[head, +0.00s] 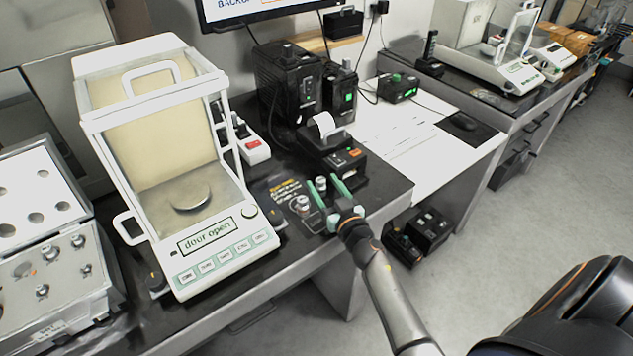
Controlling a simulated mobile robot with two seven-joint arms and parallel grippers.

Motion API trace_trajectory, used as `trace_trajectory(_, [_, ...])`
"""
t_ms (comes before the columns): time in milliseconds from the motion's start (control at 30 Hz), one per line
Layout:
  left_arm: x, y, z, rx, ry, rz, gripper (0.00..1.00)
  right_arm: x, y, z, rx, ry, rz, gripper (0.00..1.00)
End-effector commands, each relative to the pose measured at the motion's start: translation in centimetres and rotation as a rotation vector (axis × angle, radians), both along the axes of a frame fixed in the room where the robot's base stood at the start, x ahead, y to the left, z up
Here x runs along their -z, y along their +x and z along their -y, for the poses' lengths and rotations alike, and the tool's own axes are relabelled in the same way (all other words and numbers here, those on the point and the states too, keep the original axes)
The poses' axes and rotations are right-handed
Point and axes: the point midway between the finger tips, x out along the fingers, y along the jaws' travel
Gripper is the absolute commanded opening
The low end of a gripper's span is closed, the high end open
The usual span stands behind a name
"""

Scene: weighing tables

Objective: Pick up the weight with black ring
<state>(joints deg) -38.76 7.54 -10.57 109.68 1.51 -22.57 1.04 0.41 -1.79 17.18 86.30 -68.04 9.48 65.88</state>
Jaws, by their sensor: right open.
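Two small metal weights stand near the front right edge of the dark table (385,190). One weight (321,184) stands between the green fingers of my right gripper (322,181). The other weight (301,204) stands just outside the left finger, closer to the balance. Both look silvery, and I cannot tell at this size which one has a black ring. My right gripper is open, low over the table edge, with its arm reaching in from the lower right. I cannot tell whether a finger touches the weight. My left gripper is out of view.
A balance (222,262) reading "door open" stands left of the weights, with an empty pan (190,196). A weight case (45,262) with several weights is at far left. A small printer (343,158) and black devices (290,85) stand behind the gripper.

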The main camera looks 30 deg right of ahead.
Motion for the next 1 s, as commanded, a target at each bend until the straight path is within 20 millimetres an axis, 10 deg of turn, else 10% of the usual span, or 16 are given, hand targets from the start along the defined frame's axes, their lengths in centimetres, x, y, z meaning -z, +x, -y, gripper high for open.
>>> trace_trajectory(267, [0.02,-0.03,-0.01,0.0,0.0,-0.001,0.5,0.02,-0.03,0.0,0.001,0.0,-0.001,0.64])
trace_trajectory(833, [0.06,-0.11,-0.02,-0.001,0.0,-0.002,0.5,0.01,-0.02,-0.01,0.0,0.001,0.0,0.0])
trace_trajectory(1000, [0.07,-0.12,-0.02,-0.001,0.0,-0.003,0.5,0.0,-0.01,-0.01,0.0,0.001,0.0,0.0])
